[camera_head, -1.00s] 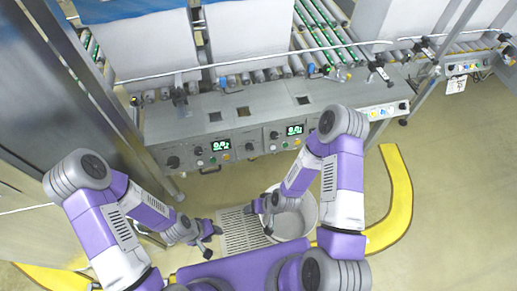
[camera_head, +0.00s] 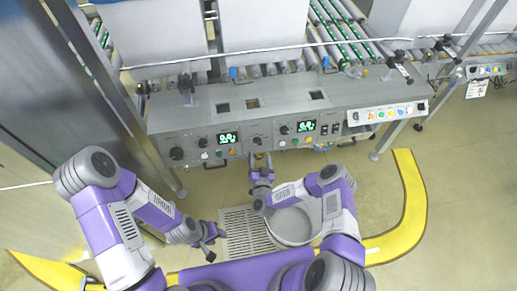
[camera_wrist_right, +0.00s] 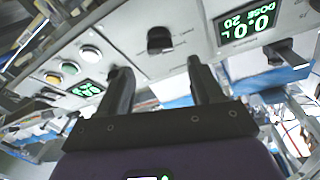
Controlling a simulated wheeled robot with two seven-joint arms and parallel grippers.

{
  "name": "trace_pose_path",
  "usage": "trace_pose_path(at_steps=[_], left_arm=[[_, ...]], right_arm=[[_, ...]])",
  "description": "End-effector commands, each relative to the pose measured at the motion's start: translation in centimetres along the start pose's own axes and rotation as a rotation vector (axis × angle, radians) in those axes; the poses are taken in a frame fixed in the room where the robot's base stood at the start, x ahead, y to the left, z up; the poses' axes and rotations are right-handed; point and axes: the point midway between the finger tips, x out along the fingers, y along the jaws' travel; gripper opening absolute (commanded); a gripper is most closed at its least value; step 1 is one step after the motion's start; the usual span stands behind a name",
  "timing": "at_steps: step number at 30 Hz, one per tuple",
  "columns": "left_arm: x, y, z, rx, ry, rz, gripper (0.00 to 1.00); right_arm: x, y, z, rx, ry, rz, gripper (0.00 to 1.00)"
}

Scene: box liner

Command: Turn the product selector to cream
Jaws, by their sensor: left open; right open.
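A black knob (camera_head: 257,141), likely the product selector, sits on the sloped front panel between two lit displays in the head view. In the right wrist view the same knob (camera_wrist_right: 160,40) lies just beyond my fingertips, roughly midway between them. Its label print is too small to read. My right gripper (camera_head: 261,157) is open and empty just in front of the panel, and its fingers (camera_wrist_right: 160,75) frame the knob without closing on it. My left gripper (camera_head: 213,236) is open and empty, low on the left above the floor grate.
Another black knob (camera_head: 177,153) is at the panel's left end. A green display (camera_head: 228,138) and another display (camera_head: 306,127) flank the middle knob, with coloured buttons below. A white bucket (camera_head: 292,226) and floor grate (camera_head: 245,230) are below. Yellow floor rail (camera_head: 408,195) is at right.

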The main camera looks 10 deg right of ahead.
Motion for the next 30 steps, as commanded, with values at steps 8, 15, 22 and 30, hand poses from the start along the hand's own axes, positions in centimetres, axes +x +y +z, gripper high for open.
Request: trace_pose_path(at_steps=[8, 15, 22, 30], left_arm=[[1.8, -0.7, -0.1, 0.000, 0.000, 0.000, 0.43], [2.1, -0.8, -0.1, 0.000, 0.000, 0.000, 0.43], [2.1, -0.8, -0.1, 0.000, 0.000, 0.000, 0.43], [2.1, -0.8, -0.1, 0.000, 0.000, 0.000, 0.43]], right_arm=[[4.4, 0.0, 0.2, 0.000, 0.000, -0.001, 0.66], [5.8, -0.1, 0.1, 0.000, -0.002, -0.002, 0.66], [5.8, -0.1, 0.0, 0.000, -0.003, -0.002, 0.63], [5.8, -0.1, 0.0, 0.000, -0.004, -0.003, 0.22]])
